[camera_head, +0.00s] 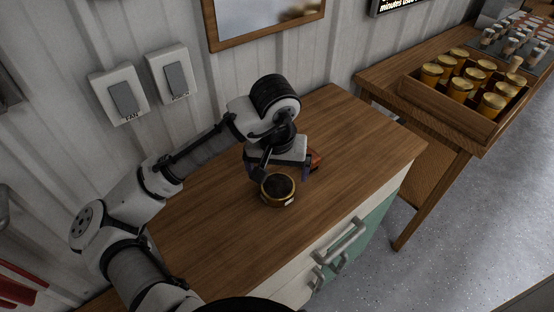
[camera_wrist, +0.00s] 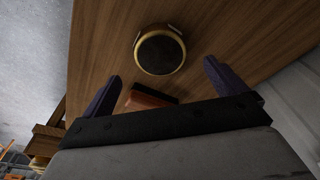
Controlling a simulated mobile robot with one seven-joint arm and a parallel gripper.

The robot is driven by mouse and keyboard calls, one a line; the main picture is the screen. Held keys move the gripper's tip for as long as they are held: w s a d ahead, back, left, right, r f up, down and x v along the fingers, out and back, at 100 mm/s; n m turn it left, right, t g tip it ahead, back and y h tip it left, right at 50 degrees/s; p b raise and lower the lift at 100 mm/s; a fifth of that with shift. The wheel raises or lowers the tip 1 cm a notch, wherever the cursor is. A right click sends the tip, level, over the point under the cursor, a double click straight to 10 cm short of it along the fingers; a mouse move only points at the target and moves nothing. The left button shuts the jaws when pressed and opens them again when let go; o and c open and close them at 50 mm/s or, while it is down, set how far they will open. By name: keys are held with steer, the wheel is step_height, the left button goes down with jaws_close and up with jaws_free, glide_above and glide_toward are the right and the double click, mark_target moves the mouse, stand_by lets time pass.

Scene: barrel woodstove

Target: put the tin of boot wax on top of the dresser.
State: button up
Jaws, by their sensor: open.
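The tin of boot wax (camera_head: 279,190), a round gold tin with a dark top, stands upright on the wooden top of the dresser (camera_head: 215,225). It also shows in the wrist view (camera_wrist: 160,50), beyond the fingertips. My gripper (camera_head: 281,174) is open, its two dark fingers spread to either side just behind the tin. In the wrist view the fingers (camera_wrist: 163,72) hold nothing, and I cannot tell whether either touches the tin. The dresser has a pale drawer front and a green one, with metal handles.
A small reddish-brown block (camera_wrist: 150,97) lies on the dresser behind the tin, partly hidden by my gripper (camera_head: 314,158). A table to the right bears a wooden tray (camera_head: 450,113) of several gold-lidded jars. The wall with switches (camera_head: 123,97) runs behind. The dresser's front left is clear.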

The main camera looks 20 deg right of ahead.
mark_target(277, 192)
steer(key=r, duration=0.4)
steer(key=shift+s+a+r, duration=0.15)
steer(key=shift+s+r, duration=0.15)
steer(key=shift+r, duration=0.1)
steer(key=shift+f, duration=0.1)
